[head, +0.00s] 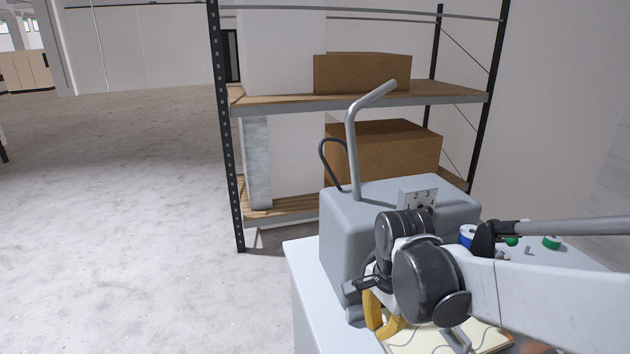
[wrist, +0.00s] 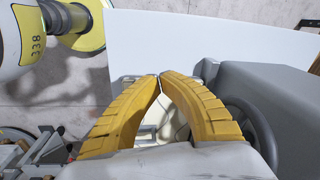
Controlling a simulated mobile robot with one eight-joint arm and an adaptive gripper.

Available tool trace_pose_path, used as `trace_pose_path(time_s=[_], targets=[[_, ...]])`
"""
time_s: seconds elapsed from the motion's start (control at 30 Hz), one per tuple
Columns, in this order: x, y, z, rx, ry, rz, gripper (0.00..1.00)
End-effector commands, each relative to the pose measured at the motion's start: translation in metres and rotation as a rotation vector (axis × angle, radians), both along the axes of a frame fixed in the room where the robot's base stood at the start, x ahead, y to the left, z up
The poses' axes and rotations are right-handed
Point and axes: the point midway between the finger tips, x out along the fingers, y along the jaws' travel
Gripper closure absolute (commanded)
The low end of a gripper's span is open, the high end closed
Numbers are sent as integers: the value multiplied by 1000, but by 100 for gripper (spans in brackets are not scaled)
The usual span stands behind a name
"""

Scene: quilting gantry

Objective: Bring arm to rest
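My gripper has two curved yellow ridged fingers (wrist: 160,78); their tips meet in the wrist view, with nothing seen held between them. In the head view my gripper (head: 376,322) hangs low at the front of the grey machine (head: 345,225), partly hidden by my wrist. My arm reaches in from the right, across the machine's right side and the white table (head: 305,285). A cream panel with curved lines (head: 425,340) lies below the fingers. I cannot tell whether the fingers touch the machine.
The machine carries a bent grey tube (head: 352,145) and a numbered dial (head: 418,198). A blue spool (head: 467,235) and a green spool (head: 551,242) stand on the table. Behind is a shelf rack (head: 350,102) with cardboard boxes (head: 385,145). Open floor (head: 120,220) lies left.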

Motion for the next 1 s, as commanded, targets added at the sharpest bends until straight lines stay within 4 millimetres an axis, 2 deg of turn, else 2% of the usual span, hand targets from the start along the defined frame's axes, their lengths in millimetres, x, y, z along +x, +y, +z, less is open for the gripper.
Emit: trace_pose_path(time_s=[0.03, 0.3, 0.5, 0.7, 1.0], targets=[[-13, -8, 0, -8, -42, 77, 100], [-65, -38, 9, -159, -301, 586, 100], [-91, -52, 2, -314, -421, 857, 100], [-99, -56, -1, -389, -459, 962, 100], [-99, -56, 0, -393, -461, 968, 100]])
